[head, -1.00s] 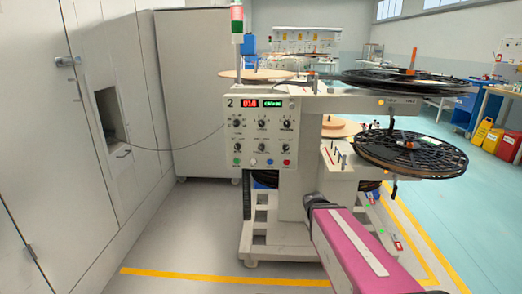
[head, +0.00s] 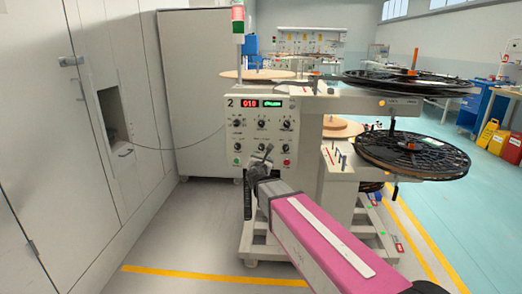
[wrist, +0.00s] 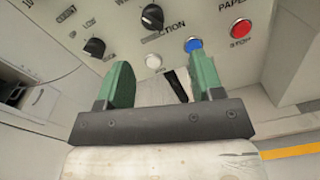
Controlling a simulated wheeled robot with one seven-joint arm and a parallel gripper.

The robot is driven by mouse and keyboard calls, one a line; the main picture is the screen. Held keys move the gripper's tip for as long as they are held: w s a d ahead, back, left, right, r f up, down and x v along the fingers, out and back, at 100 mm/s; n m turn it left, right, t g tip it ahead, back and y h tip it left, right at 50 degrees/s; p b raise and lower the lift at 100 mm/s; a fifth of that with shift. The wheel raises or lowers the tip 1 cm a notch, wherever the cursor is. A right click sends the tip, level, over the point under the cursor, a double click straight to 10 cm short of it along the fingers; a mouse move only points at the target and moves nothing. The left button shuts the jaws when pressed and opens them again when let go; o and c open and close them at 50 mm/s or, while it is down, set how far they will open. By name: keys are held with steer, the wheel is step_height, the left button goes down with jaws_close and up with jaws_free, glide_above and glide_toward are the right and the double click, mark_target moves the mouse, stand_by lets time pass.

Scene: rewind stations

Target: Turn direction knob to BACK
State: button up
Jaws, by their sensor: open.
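The control panel (head: 262,132) is on the front of the beige machine, with two rows of black knobs. In the wrist view a black knob (wrist: 152,17) sits at the top, beside partly covered lettering ending in "CTION". It appears to be the middle knob of the lower row (head: 262,147) in the head view. Its exact setting is not readable. My gripper (wrist: 162,80) is open and empty, its two green fingers apart below that knob and not touching it. In the head view my gripper (head: 262,157) is before the panel's lower edge.
A second knob (wrist: 94,47) is to the left, beside "LOW". A black reel (head: 412,153) stands out at the machine's right. A cable runs to the wall at left.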

mark_target(261, 148)
steer(key=shift+n, duration=0.3)
steer(key=w, duration=1)
steer(key=shift+w+a+r, duration=0.15)
steer(key=shift+w+a, duration=0.05)
steer(key=shift+w, duration=0.2)
steer(key=shift+c, duration=0.2)
steer(key=c, duration=0.9)
